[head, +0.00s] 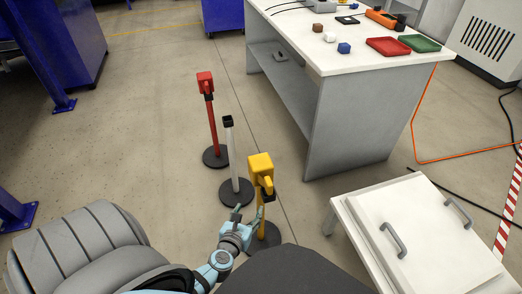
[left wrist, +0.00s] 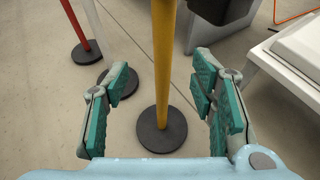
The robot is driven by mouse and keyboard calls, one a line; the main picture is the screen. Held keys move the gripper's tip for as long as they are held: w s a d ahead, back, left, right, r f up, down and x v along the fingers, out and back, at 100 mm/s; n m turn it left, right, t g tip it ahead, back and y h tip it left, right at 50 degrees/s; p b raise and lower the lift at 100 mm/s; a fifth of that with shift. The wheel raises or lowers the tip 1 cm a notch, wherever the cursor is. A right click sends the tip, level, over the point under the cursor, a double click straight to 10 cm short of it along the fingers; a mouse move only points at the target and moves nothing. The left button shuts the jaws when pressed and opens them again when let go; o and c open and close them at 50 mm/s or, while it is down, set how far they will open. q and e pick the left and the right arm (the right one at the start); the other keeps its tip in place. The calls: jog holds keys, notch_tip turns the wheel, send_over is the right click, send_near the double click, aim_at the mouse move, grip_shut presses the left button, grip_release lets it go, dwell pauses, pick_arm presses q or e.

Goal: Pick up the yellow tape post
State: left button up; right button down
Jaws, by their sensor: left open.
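The yellow tape post (head: 260,166) stands upright on a dark round base, with a boxy yellow head on top. In the left wrist view its yellow pole (left wrist: 164,55) rises from the round black base (left wrist: 162,132). My left gripper (head: 248,214) is at the lower part of the pole in the head view. In the left wrist view the left gripper (left wrist: 162,80) is open, with the pole seen between its two teal-padded fingers and clear space on both sides. How deep the pole sits between the fingers is hard to tell. My right gripper is not in view.
A white post (head: 231,160) and a red tape post (head: 211,115) stand behind the yellow one. A white-topped workbench (head: 345,52) with small blocks and trays is at upper right. A low white cabinet (head: 425,235) with handles stands at right. Open floor lies at left.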

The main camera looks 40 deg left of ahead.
aim_at(259, 194)
pick_arm(q)
jog(key=b+x, duration=0.2)
jog(key=x, duration=0.6)
jog(key=shift+b, duration=0.3)
jog(key=shift+w+f, duration=0.15)
jog(key=shift+w, duration=0.15)
jog(key=shift+w+a+f+b, duration=0.1)
jog(key=shift+w+f+b, duration=0.05)
jog(key=shift+w+b, duration=0.15)
jog(key=b+x, duration=0.1)
jog(key=x, duration=0.1)
jog(key=b+x, duration=0.1)
jog(key=x, duration=0.1)
jog(key=shift+f+b, duration=0.25)
jog(key=shift+b, duration=0.05)
jog(key=shift+w, duration=0.1)
grip_shut()
jog(key=shift+w+r, duration=0.1)
jog(key=shift+r, duration=0.05)
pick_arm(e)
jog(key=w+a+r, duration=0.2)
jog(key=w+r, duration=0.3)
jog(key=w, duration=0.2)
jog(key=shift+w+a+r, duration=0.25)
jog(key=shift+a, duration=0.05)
